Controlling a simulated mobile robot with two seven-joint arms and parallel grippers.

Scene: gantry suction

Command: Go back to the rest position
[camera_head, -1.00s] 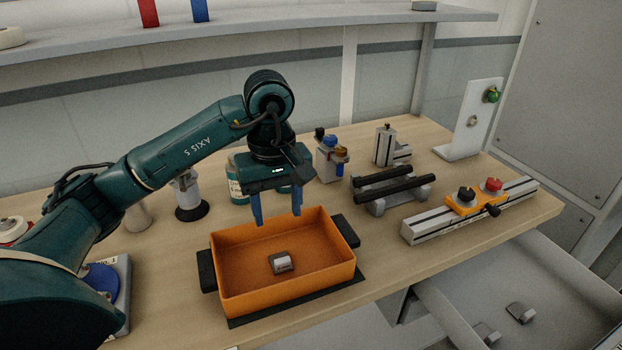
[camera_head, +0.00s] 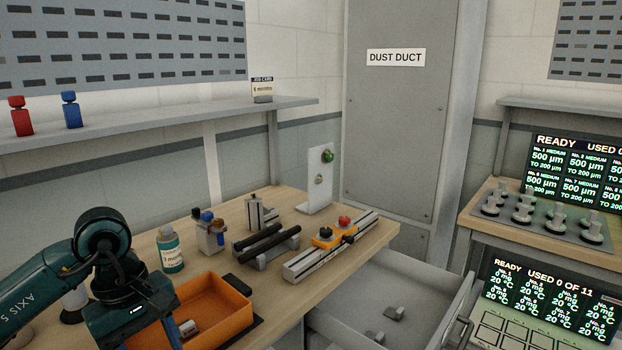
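My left gripper (camera_head: 152,335) is a dark green unit at the lower left, hanging over the left part of the orange tray. Its blue fingers are only partly in view, cut by the bottom edge, and their opening does not show clearly. The orange tray (camera_head: 236,318) stands on the wooden bench with black handles. A small grey metal piece (camera_head: 188,328) lies inside it, beside a finger. My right gripper is not in view.
Behind the tray stand a labelled bottle (camera_head: 171,251), a small tool holder (camera_head: 209,232), black rails (camera_head: 266,244) and a slide with an orange carriage (camera_head: 328,238). An open grey drawer (camera_head: 424,290) juts out at right. Screens (camera_head: 570,180) stand farther right.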

